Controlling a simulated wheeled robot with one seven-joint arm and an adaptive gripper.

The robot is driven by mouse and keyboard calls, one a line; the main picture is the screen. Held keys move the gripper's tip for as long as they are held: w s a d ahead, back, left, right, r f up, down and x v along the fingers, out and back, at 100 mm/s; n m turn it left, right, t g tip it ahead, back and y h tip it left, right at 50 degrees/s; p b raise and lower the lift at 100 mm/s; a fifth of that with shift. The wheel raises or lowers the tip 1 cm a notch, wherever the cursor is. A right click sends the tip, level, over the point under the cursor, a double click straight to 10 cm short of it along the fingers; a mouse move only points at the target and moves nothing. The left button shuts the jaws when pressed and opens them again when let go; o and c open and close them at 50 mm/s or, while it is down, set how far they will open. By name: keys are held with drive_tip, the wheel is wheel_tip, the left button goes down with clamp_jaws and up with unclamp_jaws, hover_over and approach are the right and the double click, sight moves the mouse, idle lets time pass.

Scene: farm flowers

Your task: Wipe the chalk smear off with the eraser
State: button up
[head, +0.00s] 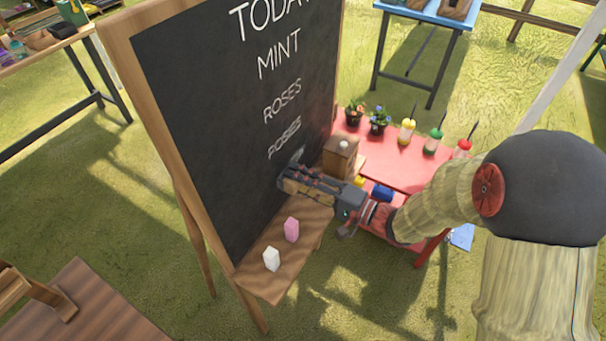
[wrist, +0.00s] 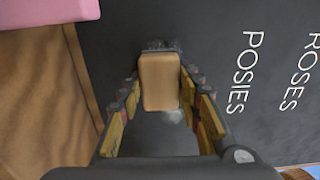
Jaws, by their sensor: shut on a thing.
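My gripper (head: 287,183) is at the lower part of the chalkboard (head: 215,110), below the word POSIES. In the wrist view its fingers (wrist: 160,85) are shut on the eraser (wrist: 159,82), a tan wooden block with a dark grey pad towards the board. The pad looks against or very close to the board; I cannot tell if it touches. A faint pale chalk smear (wrist: 172,118) shows on the board beside the eraser, partly covered by it. In the head view a greyish patch shows by my fingertips, and the eraser is mostly hidden there.
The easel's wooden ledge (head: 262,283) carries a white block (head: 271,259) and a pink block (head: 292,229). A red table (head: 408,170) behind holds a wooden box (head: 340,158), potted flowers (head: 379,121) and several jars. Chalk words stand above the smear.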

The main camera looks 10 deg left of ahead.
sight(276, 184)
drive_tip(key=shift+s+a, duration=0.3)
drive_tip(key=shift+s, duration=0.35)
drive_tip(key=shift+s+a, duration=0.3)
drive_tip(key=shift+s, duration=0.3)
drive_tip(key=shift+s+a, duration=0.3)
drive_tip(key=shift+s, duration=0.35)
drive_tip(key=shift+r, duration=0.45)
drive_tip(key=shift+w+d+f, duration=0.1)
drive_tip(key=shift+w+d, duration=0.3)
drive_tip(key=shift+w, duration=0.35)
drive_tip(key=shift+w+d, duration=0.4)
drive_tip(key=shift+w, duration=0.35)
drive_tip(key=shift+w+d, duration=0.7)
drive_tip(key=shift+w, duration=1)
drive_tip(key=shift+w+d, duration=0.65)
drive_tip(key=shift+w, duration=1)
drive_tip(key=shift+w+d, duration=0.7)
drive_tip(key=shift+w, duration=1)
drive_tip(key=shift+s+a, duration=0.95)
drive_tip(key=shift+s, duration=1.25)
drive_tip(key=shift+s+a, duration=0.9)
drive_tip(key=shift+s, duration=1.3)
drive_tip(key=shift+s+a, duration=0.95)
drive_tip(key=shift+s, duration=1.25)
drive_tip(key=shift+d, duration=0.1)
drive_tip(key=shift+v, duration=2.85)
